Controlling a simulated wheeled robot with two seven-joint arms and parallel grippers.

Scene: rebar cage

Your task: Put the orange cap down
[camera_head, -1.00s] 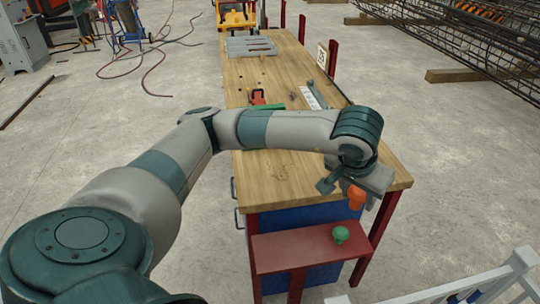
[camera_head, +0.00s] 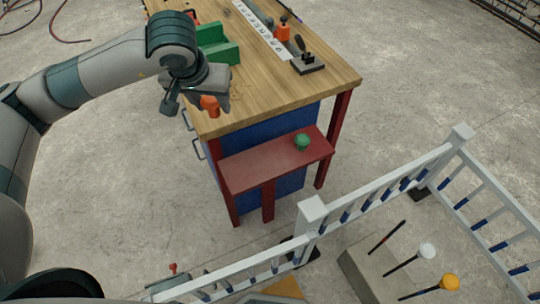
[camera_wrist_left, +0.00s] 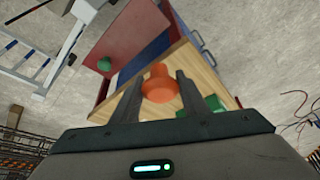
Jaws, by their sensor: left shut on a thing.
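My left gripper (camera_head: 192,100) is shut on the orange cap (camera_head: 210,106), near the left front corner of the wooden workbench in the head view. In the left wrist view the orange cap (camera_wrist_left: 160,84) sits between the two fingers of the left gripper (camera_wrist_left: 158,98), and the bench top and red shelf show beyond it. A green cap (camera_head: 302,141) stands on the red shelf (camera_head: 250,168) at the front of the workbench (camera_head: 270,80). It also shows in the left wrist view (camera_wrist_left: 105,63). My right gripper does not show.
A white railing (camera_head: 375,185) runs in front. The red shelf has free room left of the green cap.

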